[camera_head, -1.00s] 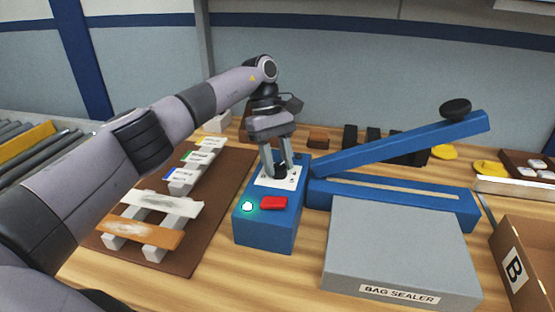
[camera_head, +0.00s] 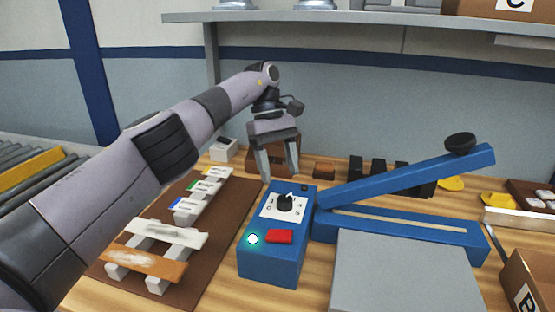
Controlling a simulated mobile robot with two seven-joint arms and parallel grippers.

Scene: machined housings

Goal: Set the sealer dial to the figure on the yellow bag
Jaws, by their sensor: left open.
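The sealer dial is a black knob (camera_head: 285,203) on a white plate (camera_head: 268,213) with small figures, on top of the blue control box (camera_head: 262,262). A small white mark shows at the knob's far edge; the figures are too small to read surely. My left gripper (camera_head: 280,178) is open and empty, its fingers pointing down above and behind the knob, apart from it. A rack (camera_head: 155,283) at left holds slats and small cards with blue, green and yellow edges; the yellow-edged card (camera_head: 214,171) is farthest back. Its writing is not readable, and I cannot tell if it is the yellow bag.
The blue sealer arm (camera_head: 410,176) stands raised at right, above a grey body (camera_head: 395,275). Yellow flat pieces (camera_head: 452,184) lie behind it. A carton (camera_head: 525,285) is at lower right.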

